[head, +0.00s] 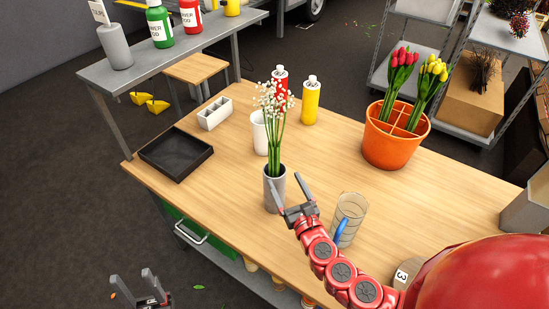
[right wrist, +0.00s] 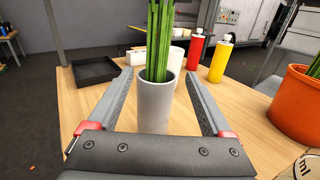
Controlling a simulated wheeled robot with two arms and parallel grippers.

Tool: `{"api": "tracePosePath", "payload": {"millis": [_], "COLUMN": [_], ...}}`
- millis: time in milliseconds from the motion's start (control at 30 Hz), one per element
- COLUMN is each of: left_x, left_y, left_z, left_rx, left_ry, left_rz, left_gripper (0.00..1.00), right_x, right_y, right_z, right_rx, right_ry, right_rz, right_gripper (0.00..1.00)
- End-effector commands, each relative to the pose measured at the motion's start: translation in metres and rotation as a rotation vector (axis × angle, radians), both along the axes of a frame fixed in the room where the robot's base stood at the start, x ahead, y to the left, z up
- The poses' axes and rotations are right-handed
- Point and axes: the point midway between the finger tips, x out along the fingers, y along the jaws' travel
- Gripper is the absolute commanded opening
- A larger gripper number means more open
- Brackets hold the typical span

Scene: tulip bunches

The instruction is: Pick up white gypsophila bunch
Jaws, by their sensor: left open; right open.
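The white gypsophila bunch (head: 274,110) has small white blossoms and long green stems. It stands upright in a grey cylindrical vase (head: 273,190) on the wooden table. My right gripper (head: 291,189) is open close beside the vase. In the right wrist view the gripper (right wrist: 158,85) has its fingers on both sides of the grey vase (right wrist: 155,105), with the green stems (right wrist: 159,40) rising from it; the blossoms are out of that view. Whether the fingers touch the vase I cannot tell. My left gripper (head: 138,286) is open and empty, low at the left, away from the table.
An orange divided pot (head: 390,145) holds red tulips (head: 403,68) and yellow tulips (head: 431,76). A glass (head: 348,215) stands right of the grey vase. A white vase (head: 259,133), a red bottle (head: 281,88) and a yellow bottle (head: 311,102) stand behind. A black tray (head: 176,154) lies left.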

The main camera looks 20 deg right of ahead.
Motion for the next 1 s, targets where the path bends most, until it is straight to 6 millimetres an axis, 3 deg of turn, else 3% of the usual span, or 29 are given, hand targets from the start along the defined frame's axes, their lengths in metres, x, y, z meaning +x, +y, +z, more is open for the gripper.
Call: {"api": "tracePosePath", "payload": {"millis": [300, 567, 1000], "left_x": [0.000, 0.000, 0.000], "left_y": [0.000, 0.000, 0.000], "left_z": [0.008, 0.011, 0.027], "left_rx": [0.000, 0.000, 0.000], "left_ry": [0.000, 0.000, 0.000], "left_rz": [0.000, 0.000, 0.000], "left_gripper": [0.50, 0.50, 0.50], "right_x": [0.053, 0.068, 0.114], "right_y": [0.003, 0.003, 0.007], "right_z": [0.002, 0.000, -0.004], "right_rx": [0.005, 0.004, 0.004], "right_ry": [-0.001, 0.001, 0.001], "right_rz": [0.002, -0.001, 0.000], "right_gripper": [0.84, 0.84, 0.84]}}
